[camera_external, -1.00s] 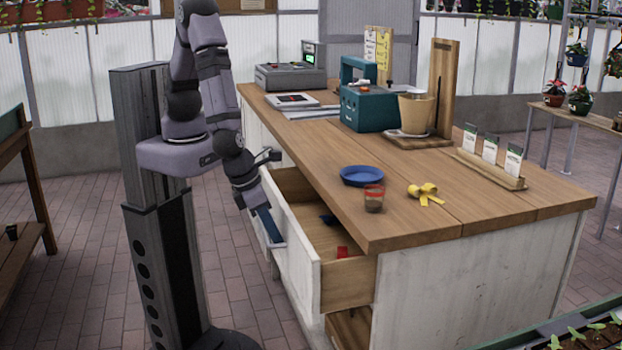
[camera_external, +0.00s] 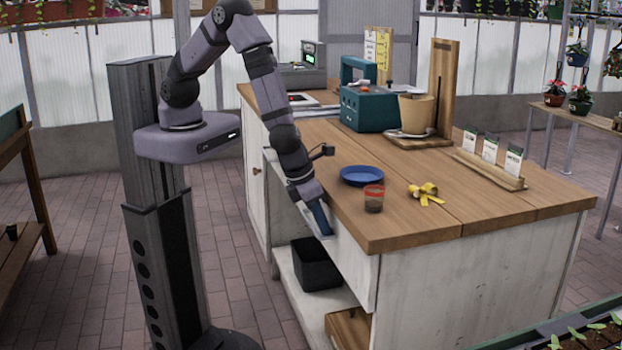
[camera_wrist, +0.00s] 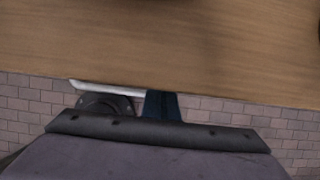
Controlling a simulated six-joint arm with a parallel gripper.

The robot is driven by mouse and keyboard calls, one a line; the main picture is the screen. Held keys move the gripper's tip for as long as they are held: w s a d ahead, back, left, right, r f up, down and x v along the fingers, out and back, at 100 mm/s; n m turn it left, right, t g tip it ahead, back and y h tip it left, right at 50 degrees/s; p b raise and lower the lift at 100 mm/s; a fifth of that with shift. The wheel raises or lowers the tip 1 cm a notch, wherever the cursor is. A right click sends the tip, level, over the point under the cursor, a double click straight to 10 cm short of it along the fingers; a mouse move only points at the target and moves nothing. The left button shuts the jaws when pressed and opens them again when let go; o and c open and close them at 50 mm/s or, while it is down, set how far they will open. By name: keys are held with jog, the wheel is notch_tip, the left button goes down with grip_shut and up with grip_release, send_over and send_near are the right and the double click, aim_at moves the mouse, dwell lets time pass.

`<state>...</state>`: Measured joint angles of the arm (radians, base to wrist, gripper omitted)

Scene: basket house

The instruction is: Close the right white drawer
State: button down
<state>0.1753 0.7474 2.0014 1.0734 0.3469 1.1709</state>
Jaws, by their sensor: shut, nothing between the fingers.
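The right white drawer (camera_external: 350,264) sits flush, or nearly so, in the white counter under the wooden top; its inside no longer shows. My gripper (camera_external: 324,226) is shut and empty, pointing down at the drawer's front near its upper edge. It looks to be touching or very close to the front; I cannot tell which. In the wrist view my blue fingers (camera_wrist: 160,105) are just outside the counter's edge, beside a thin white strip of the front (camera_wrist: 105,88).
The wooden countertop (camera_external: 480,215) holds a blue plate (camera_external: 362,176), a small glass jar (camera_external: 374,198) and a yellow bow (camera_external: 425,193) near the edge. Below the drawer, an open shelf holds a black bin (camera_external: 316,264). The brick floor (camera_external: 225,260) in front is clear.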

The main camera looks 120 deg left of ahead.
jog(key=shift+w+a+r, duration=0.25)
jog(key=p+v, duration=0.7)
jog(key=v, duration=0.3)
jog(key=shift+s+d+f, duration=0.15)
jog(key=shift+s+d, duration=0.05)
